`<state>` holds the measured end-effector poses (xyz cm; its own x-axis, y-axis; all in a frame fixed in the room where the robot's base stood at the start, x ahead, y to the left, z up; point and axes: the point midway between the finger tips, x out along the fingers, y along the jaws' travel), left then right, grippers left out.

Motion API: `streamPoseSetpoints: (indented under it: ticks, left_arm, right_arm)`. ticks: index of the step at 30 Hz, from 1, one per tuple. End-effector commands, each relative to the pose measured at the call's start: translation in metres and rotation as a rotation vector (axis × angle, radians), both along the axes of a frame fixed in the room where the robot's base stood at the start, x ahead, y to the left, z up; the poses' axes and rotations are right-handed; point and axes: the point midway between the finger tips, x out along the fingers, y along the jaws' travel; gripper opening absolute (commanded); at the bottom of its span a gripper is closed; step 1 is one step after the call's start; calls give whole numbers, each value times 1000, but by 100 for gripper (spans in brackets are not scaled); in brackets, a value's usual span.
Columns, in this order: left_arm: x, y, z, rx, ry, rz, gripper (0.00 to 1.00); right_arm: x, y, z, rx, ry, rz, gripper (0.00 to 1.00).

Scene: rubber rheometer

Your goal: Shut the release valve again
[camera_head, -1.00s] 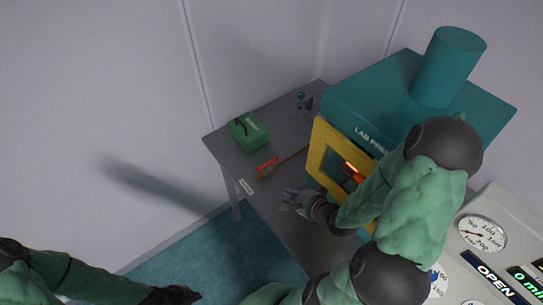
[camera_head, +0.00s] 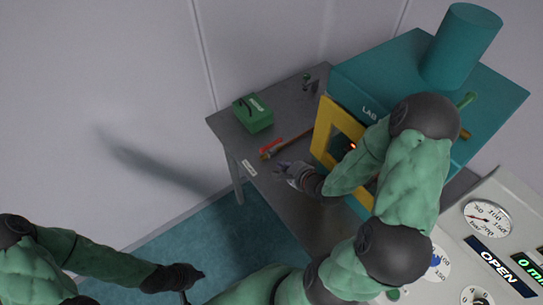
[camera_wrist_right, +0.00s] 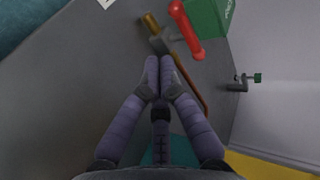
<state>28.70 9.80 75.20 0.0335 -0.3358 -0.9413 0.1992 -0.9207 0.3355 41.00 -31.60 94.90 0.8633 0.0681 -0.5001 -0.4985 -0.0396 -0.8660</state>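The release valve (camera_head: 268,149) has a red lever handle and a brass body. It sits on the grey bench, on a thin copper-coloured pipe running toward the press. In the right wrist view, the red handle (camera_wrist_right: 187,30) lies just beyond the fingertips, slightly right, with the brass and grey body beside it. My right gripper (camera_head: 281,168) is close to the valve on its near side. In the right wrist view its fingertips (camera_wrist_right: 160,66) are together, with nothing visible between them. My left gripper (camera_head: 190,277) hangs low over the floor; its finger opening is unclear.
A green box (camera_head: 253,114) stands behind the valve. The teal lab press (camera_head: 400,65) with its yellow door frame (camera_head: 326,125) stands right of it. A panel with gauges (camera_head: 487,218) and an "OPEN" display (camera_head: 495,262) is at the lower right. A small fitting (camera_wrist_right: 243,82) sits farther back.

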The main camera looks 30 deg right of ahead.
Motion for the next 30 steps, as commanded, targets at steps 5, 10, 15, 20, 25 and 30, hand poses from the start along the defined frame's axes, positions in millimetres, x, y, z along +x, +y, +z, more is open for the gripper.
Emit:
streamPoseSetpoints:
  ticks: [5, 10, 15, 20, 25, 30]
  left_arm:
    - [0, 0, -9, 0, 0, 0, 0]
    - [0, 0, -11, 0, 0, 0, 0]
    - [0, 0, -12, 0, 0, 0, 0]
    - [0, 0, -12, 0, 0, 0, 0]
    - [0, 0, -12, 0, 0, 0, 0]
    - [0, 0, -13, 0, 0, 0, 0]
  right_arm:
    - [29, 4, -19, 1, 0, 3, 0]
    - [53, 5, -16, -1, -2, 3, 0]
    - [65, 6, -16, 0, 0, 1, 0]
    - [68, 5, -16, 0, 0, -1, 0]
    - [68, 5, -16, 0, 0, -1, 0]
    - [69, 5, -16, 0, 0, -4, 0]
